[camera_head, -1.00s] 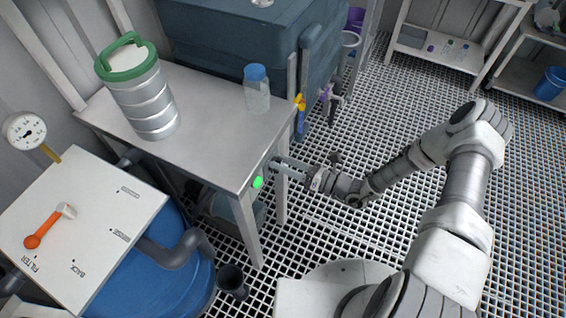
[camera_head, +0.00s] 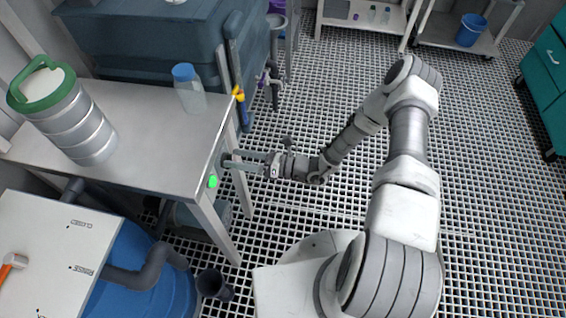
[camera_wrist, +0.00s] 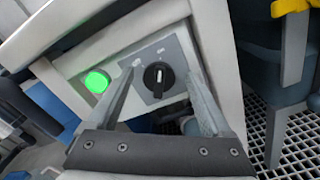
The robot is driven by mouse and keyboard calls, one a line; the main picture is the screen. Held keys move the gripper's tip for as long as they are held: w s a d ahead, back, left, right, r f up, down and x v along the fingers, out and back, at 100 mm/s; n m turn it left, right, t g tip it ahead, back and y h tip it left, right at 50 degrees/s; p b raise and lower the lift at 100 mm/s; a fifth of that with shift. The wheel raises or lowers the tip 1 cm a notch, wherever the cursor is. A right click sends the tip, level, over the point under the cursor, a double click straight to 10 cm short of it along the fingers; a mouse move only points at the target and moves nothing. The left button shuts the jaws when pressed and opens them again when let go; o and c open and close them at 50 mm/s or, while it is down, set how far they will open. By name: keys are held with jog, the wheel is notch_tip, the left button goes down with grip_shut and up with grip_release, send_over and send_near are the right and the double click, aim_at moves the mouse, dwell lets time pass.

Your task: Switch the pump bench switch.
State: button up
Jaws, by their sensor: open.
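The pump bench switch (camera_wrist: 158,78) is a black rotary knob with a white pointer line on a grey plate, seen in the wrist view. It sits on the bench's front panel, right of a lit green lamp (camera_wrist: 97,82). The lamp also shows in the head view (camera_head: 212,181). My gripper (camera_head: 232,160) is open at the bench's edge. In the wrist view its fingers (camera_wrist: 160,75) stand either side of the knob, with visible gaps; I cannot tell whether they reach its depth. In the head view the knob is hidden.
The metal bench (camera_head: 140,140) carries a green-handled canister (camera_head: 75,115) and a blue-capped bottle (camera_head: 188,90). A dark tank (camera_head: 160,45) with a yellow-handled valve (camera_head: 238,93) stands behind. A blue drum (camera_head: 150,275) is at lower left. The grated floor at right is clear.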

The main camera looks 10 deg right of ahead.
jog(key=v, duration=1.6)
jog(key=shift+p, duration=0.45)
jog(key=shift+s+d, duration=0.1)
jog(key=s+d+r+n+h+p, duration=0.1)
jog(key=s+r+n+h+p, duration=0.2)
jog(key=r+n, duration=0.6)
jog(key=s+d+r+n+h+p, duration=0.1)
jog(key=s+r+n+h+p, duration=0.3)
jog(key=r, duration=2)
jog(key=s+d+r+n+h+p, duration=0.1)
jog(key=s+r+n+h+p, duration=0.2)
jog(key=r+n+h, duration=0.7)
notch_tip(320, 180, up, 6)
jog(key=s+n, duration=0.2)
jog(key=n, duration=0.3)
jog(key=shift+s+d+r+p, duration=0.2)
jog(key=shift+s+d+p, duration=0.1)
jog(key=shift+d+p, duration=0.1)
jog(key=c, duration=0.5)
jog(key=shift+a, duration=0.2)
jog(key=shift+c, duration=0.2)
